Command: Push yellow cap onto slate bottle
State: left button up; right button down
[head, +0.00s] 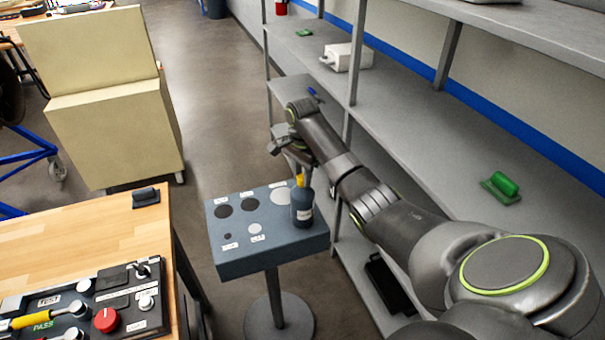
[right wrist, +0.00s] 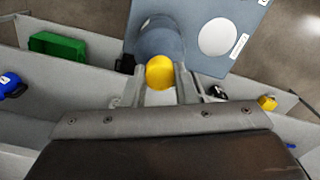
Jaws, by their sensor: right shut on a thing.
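The slate bottle (head: 302,210) stands upright at the right edge of the blue-grey stand top (head: 236,252). The yellow cap (head: 300,181) is right at the bottle's top; I cannot tell whether it touches or sits on the neck. My right gripper (head: 298,170) comes down from above and is shut on the cap. In the right wrist view the cap (right wrist: 160,72) is between the fingers, with the bottle (right wrist: 158,38) behind it, partly hidden. My left gripper is not in view.
The stand top has dark and pale round spots with labels. Grey shelves (head: 420,130) run along the right, holding a green object (head: 502,188) and a white box (head: 347,57). A wooden workbench (head: 80,238) with a control panel (head: 110,305) is at left.

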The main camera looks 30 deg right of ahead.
jog(key=shift+s+f, duration=0.2)
jog(key=shift+f, duration=0.3)
jog(key=c, duration=1.5)
grip_release()
jog(key=o, duration=0.4)
jog(key=shift+w+d, duration=0.15)
jog(key=shift+w, duration=0.2)
jog(key=shift+o, duration=1)
jog(key=shift+s+r, duration=0.1)
jog(key=shift+r, duration=0.05)
